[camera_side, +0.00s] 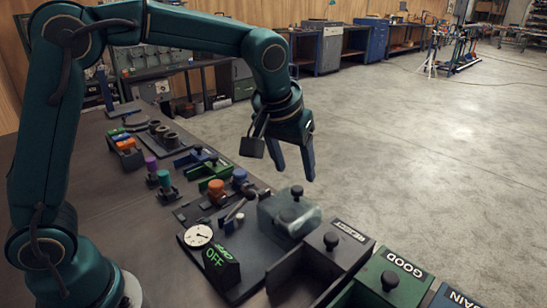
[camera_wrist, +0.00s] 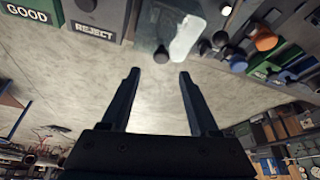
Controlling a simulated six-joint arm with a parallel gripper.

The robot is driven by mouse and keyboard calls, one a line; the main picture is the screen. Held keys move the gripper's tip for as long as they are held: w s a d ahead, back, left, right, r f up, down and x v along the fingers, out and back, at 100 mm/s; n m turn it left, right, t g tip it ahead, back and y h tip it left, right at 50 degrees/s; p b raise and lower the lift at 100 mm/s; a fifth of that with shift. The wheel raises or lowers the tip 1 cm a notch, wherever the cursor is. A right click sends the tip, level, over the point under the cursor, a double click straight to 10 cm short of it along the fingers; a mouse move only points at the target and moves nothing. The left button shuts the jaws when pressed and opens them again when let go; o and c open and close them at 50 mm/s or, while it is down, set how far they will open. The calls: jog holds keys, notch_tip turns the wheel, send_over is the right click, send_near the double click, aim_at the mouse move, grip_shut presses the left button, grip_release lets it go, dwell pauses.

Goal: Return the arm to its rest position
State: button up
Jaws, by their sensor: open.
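My gripper (camera_side: 292,160) hangs from the raised arm, fingers pointing down, beyond the table's right edge in the side view. In the wrist view my gripper (camera_wrist: 158,78) shows two dark fingers spread apart with nothing between them, only grey floor behind. It is open and empty, and touches nothing that I can see. The flanged pipe cannot be made out for certain in either view.
The dark table (camera_side: 120,207) holds a dial gauge (camera_side: 198,236), a clear cover (camera_side: 290,213), coloured knobs and several fixtures. Bins labelled REJECT (camera_side: 320,262) and GOOD (camera_side: 383,284) stand at the front right. Open floor (camera_side: 420,150) lies to the right.

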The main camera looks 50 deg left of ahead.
jog(key=shift+a+r, duration=0.1)
jog(key=shift+r, duration=0.05)
jog(key=s+a+r+t, duration=0.2)
jog(key=s+a+r, duration=0.1)
jog(key=s+r, duration=0.55)
jog(key=s+f+m+h, duration=0.1)
jog(key=s+f+m, duration=0.2)
jog(key=s+f, duration=0.5)
jog(key=s, duration=0.3)
jog(key=shift+s+d+f+g, duration=0.2)
jog(key=shift+d+g, duration=0.1)
jog(key=shift+g, duration=0.1)
jog(key=shift+w, duration=0.1)
jog(key=shift+c, duration=0.3)
